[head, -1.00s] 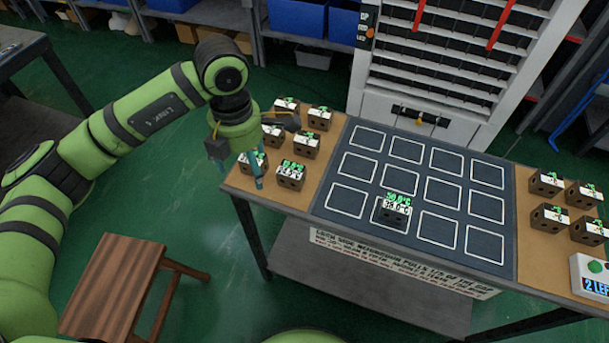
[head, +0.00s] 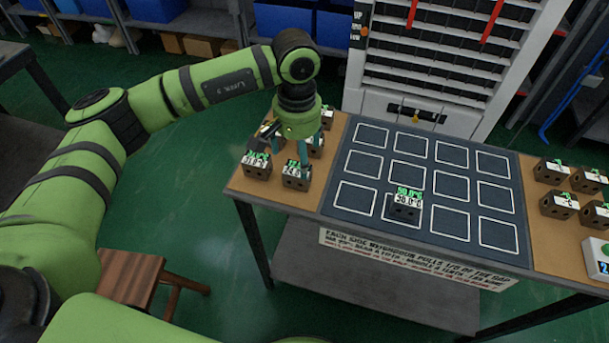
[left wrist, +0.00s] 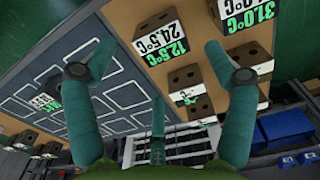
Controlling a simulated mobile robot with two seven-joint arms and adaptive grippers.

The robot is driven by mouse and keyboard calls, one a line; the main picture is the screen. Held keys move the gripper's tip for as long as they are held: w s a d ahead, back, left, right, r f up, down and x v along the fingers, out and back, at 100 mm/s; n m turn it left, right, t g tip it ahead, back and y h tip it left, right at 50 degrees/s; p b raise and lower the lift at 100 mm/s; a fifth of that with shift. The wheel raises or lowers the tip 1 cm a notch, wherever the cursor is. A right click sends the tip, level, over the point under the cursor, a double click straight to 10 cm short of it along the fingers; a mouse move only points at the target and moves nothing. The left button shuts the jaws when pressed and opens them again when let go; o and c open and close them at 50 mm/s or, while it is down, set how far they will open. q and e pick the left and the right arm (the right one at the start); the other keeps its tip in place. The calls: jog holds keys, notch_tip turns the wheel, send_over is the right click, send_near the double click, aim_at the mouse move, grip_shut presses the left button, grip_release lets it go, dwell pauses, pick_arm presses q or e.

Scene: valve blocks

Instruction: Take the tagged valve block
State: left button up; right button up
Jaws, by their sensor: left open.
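Several dark valve blocks with white tags and green figures stand on the left brown strip. The nearer right block (head: 296,183) is right below my left gripper (head: 302,155); in the left wrist view this block (left wrist: 150,18), tagged about 12.5°C and 24.5°C, lies beyond the fingers. The nearer left block (head: 256,172) stands beside it; its tag reads about 31.0°C in the left wrist view (left wrist: 240,38). Another block (head: 405,212), tagged about 50.0°C, sits on the dark mat. The left gripper (left wrist: 148,62) is open with nothing between its teal fingers. My right gripper is out of view.
The dark mat (head: 347,222) with white squares fills the table's middle. More tagged blocks (head: 558,205) stand on the right strip beside a box with a green button (head: 604,250). A white rack (head: 440,70) stands behind. A wooden stool (head: 128,275) is on the floor.

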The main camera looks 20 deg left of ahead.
aim_at(297, 169)
pick_arm(q)
notch_tip(297, 169, down, 6)
jog(key=p, duration=0.2)
jog(key=shift+a+f+p, duration=0.15)
jog(key=shift+p, duration=0.15)
jog(key=shift+f, duration=0.3)
grip_shut()
jog(key=shift+r, duration=0.1)
